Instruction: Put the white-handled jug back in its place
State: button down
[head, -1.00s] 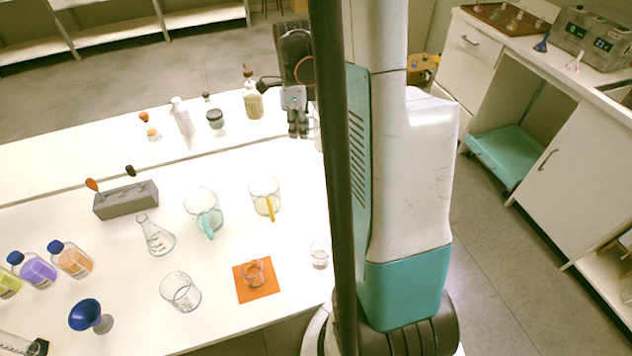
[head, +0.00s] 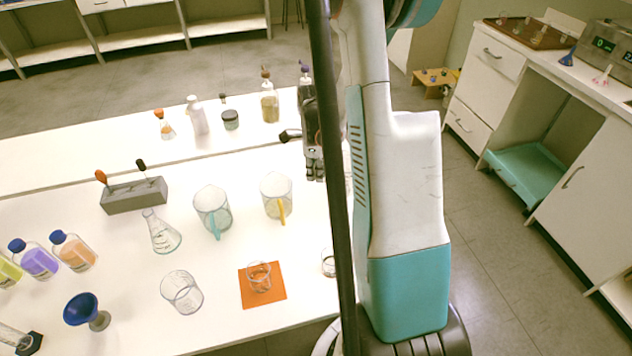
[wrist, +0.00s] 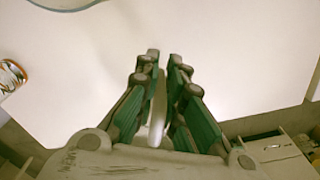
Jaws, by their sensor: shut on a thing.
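My gripper (head: 315,172) is over the right part of the white table, next to the dark pole in the head view. In the wrist view its green-padded fingers (wrist: 163,65) are closed around a pale upright strip, the white handle (wrist: 157,110) of the jug. The jug's clear body is hard to make out; a bit of clear glass (head: 348,165) shows between the pole and my arm. A jug with a blue handle (head: 213,212) and a jug with a yellow handle (head: 278,197) stand to the left of the gripper.
An orange mat (head: 276,296) bears a small glass (head: 259,276). A clear beaker (head: 181,292), a flask (head: 162,232) and a grey rack (head: 134,195) stand left. Several bottles, including a pump bottle (head: 270,104), line the back. Bare table lies between the yellow-handled jug and the mat.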

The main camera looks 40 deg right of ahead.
jog(key=shift+f+b, duration=0.5)
jog(key=shift+f, duration=1.2)
jog(key=shift+f, duration=0.1)
jog(key=c, duration=1.7)
grip_release()
notch_tip(320, 180, up, 12)
jog(key=p, duration=0.4)
